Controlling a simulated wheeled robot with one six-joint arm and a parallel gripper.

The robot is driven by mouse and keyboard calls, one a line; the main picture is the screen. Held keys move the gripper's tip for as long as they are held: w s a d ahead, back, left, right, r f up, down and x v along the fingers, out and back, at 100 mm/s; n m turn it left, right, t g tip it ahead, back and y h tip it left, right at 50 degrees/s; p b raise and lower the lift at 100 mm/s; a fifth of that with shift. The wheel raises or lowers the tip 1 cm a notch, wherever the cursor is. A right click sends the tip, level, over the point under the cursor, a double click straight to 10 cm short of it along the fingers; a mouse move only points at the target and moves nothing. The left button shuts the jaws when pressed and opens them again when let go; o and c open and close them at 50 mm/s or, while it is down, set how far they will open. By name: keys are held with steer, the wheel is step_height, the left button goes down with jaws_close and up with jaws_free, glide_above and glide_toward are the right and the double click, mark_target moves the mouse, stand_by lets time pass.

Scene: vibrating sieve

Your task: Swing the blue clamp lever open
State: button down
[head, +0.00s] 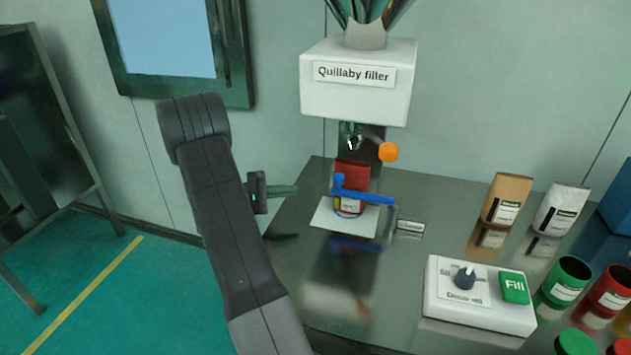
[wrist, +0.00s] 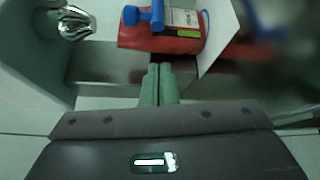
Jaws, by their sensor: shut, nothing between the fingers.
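The blue clamp lever (head: 368,197) runs across the front of a red bag (head: 352,175), with its upright knobbed end at the left. The bag stands on a white plate (head: 325,216) under the filler nozzle (head: 351,137). In the wrist view the blue lever (wrist: 157,15) shows at the top, against the red bag (wrist: 135,37). My gripper (head: 296,189) has green fingers and is left of the bag, apart from the lever. In the wrist view my gripper (wrist: 158,67) is closed with nothing between the fingers, pointing toward the bag.
The Quillaby filler (head: 355,95) hangs above, with an orange knob (head: 388,152) beside the nozzle. A control box (head: 480,305) with a dial and green Fill button sits at front right. Bags and coloured pots stand farther right. The table left of the plate is clear.

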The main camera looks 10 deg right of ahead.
steer(key=shift+d, duration=0.15)
steer(key=shift+d, duration=0.3)
steer(key=d, duration=0.3)
steer(key=d+p, duration=0.1)
steer(key=d, duration=0.2)
steer(key=w+d, duration=0.1)
steer(key=d, duration=0.2)
steer(key=shift+w+d+f+p, duration=0.1)
steer(key=shift+f+p, duration=0.2)
steer(key=shift+p, duration=0.1)
